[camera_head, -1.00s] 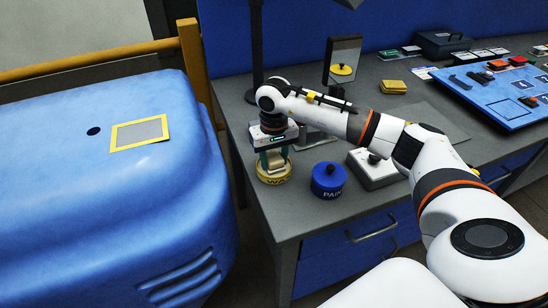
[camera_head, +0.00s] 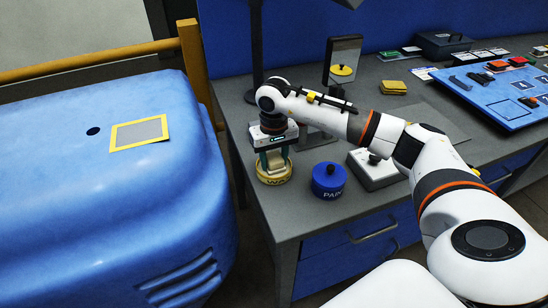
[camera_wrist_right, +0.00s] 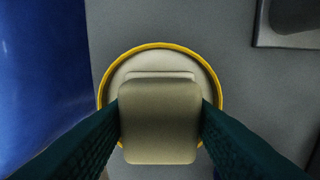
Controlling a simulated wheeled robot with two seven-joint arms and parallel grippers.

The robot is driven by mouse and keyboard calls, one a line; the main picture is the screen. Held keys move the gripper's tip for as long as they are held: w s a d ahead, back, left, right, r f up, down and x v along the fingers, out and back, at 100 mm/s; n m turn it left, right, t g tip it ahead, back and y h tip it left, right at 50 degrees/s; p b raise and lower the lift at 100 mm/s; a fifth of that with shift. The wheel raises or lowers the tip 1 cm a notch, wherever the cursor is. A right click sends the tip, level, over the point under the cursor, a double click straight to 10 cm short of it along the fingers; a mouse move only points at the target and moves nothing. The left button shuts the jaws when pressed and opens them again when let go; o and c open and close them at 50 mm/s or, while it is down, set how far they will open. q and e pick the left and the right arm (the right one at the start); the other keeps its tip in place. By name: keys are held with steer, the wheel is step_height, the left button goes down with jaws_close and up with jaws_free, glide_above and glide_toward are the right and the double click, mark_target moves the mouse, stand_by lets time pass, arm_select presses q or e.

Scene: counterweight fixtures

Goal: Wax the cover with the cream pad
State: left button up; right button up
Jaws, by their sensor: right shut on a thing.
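The cover (camera_head: 100,215) is a large, rounded blue shell at the left of the head view. On its top are a grey patch in a yellow frame (camera_head: 140,132) and a dark round hole. My right gripper (camera_head: 274,164) points down at the bench's near left corner. It is shut on the cream pad (camera_wrist_right: 160,122), a block with rounded corners. The pad is over a round yellow-rimmed tin (camera_head: 274,178), whose pale inside shows in the wrist view (camera_wrist_right: 150,62). I cannot tell whether pad and wax touch. My left gripper is not in view.
A blue paint tin (camera_head: 329,181) and a grey box with a dark knob (camera_head: 375,172) stand right of the yellow tin. A framed panel (camera_head: 343,58), a lamp post and a yellow block (camera_head: 393,87) are behind. A yellow post and rail (camera_head: 190,55) stand behind the cover.

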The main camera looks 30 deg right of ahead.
mark_target(274, 157)
steer(key=shift+r+p, duration=1.6)
steer(key=shift+r, duration=1.9)
